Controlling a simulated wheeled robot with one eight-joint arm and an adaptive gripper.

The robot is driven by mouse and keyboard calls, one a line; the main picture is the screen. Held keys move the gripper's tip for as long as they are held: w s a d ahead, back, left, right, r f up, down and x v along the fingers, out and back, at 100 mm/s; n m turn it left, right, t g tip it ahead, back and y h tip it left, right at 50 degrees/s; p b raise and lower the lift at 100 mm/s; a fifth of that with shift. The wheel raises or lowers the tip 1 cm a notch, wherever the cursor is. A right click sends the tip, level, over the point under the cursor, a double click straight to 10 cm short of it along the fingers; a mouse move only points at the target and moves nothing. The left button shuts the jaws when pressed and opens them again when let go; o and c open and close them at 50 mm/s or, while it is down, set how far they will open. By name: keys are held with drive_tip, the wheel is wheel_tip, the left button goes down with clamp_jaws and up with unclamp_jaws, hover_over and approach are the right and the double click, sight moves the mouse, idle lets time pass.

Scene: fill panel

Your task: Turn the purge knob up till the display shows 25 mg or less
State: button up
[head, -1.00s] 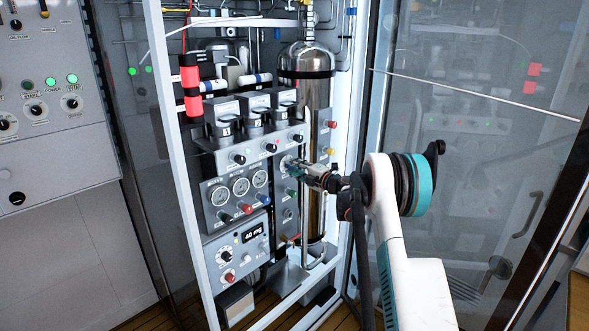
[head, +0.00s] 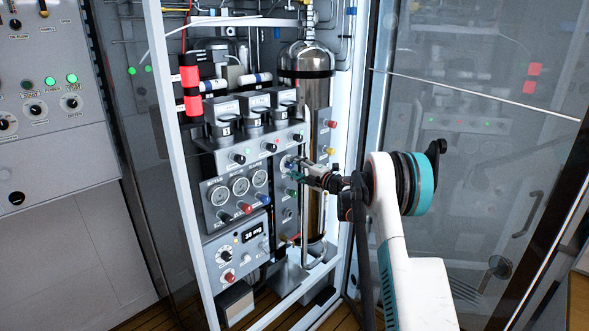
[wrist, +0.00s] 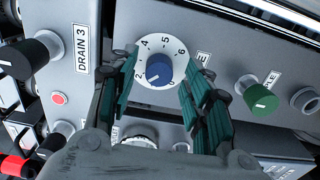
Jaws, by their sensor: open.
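The purge knob (wrist: 158,70) is blue on a white numbered dial, and its white pointer line is toward the lower left, near the low numbers. Most of its label is hidden; only an E shows. My gripper (wrist: 157,76) is open, with one teal finger on each side of the dial. I cannot tell whether the fingers touch it. In the head view my gripper (head: 302,171) is at the panel's right part, in front of the knob. The display (head: 253,233) is lit on the lower panel and seems to read 38 mg.
A black knob by the DRAIN 3 label (wrist: 30,55) is left of the dial, and a green knob (wrist: 260,98) is to the right. A steel cylinder (head: 306,105) stands behind the panel. The glass door (head: 480,170) is at the right, beyond my arm.

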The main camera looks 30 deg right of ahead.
drive_tip(key=v, duration=1.1)
drive_tip(key=shift+s, duration=0.35)
drive_tip(key=shift+d, duration=0.1)
